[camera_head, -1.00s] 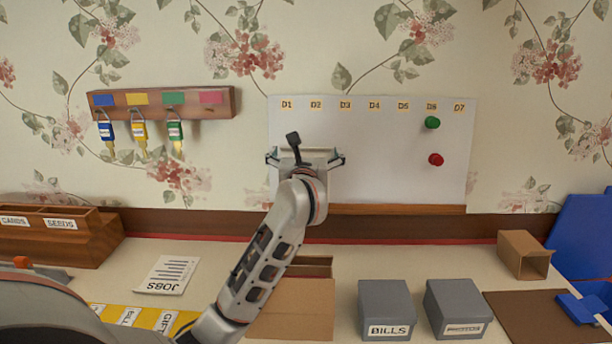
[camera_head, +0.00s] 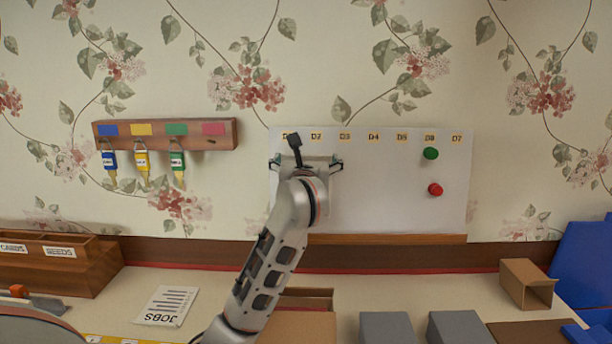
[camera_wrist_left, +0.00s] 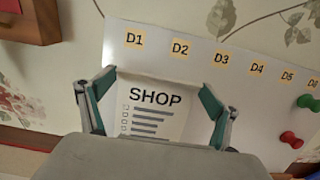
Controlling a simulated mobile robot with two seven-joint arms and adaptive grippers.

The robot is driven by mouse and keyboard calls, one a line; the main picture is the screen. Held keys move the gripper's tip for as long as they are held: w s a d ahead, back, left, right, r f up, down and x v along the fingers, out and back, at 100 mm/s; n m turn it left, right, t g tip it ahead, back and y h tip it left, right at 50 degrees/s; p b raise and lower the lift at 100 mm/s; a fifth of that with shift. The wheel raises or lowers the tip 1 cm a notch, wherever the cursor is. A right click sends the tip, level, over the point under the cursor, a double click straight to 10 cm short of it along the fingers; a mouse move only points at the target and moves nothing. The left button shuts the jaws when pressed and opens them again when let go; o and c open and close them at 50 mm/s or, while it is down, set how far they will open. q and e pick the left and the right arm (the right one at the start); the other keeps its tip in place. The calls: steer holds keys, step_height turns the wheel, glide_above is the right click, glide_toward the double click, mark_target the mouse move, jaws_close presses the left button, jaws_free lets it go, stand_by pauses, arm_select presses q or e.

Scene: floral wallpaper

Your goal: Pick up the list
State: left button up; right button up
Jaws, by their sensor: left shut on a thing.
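The SHOP list (camera_wrist_left: 155,108) is a white sheet with a bold heading and checkbox lines. It shows in the left wrist view between the two fingers of my left gripper (camera_wrist_left: 155,98), which is shut on it. In the head view my left gripper (camera_head: 306,163) is in front of the left part of the white board (camera_head: 385,205), just below the D1 and D2 labels. My arm and gripper hide the list there. I cannot tell whether the list touches the board. My right gripper is not in view.
Green (camera_head: 431,153) and red (camera_head: 435,189) pins are on the board's right side. A key rack (camera_head: 165,134) hangs at left. A JOBS sheet (camera_head: 167,305), a wooden CARDS and SEEDS box (camera_head: 60,270), grey boxes (camera_head: 387,328) and an open cardboard box (camera_head: 527,284) are on the desk.

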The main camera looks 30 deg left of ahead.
arm_select(q)
step_height(320, 180, up, 14)
steer(key=p, duration=0.1)
steer(key=shift+f, duration=0.2)
stand_by(0.3)
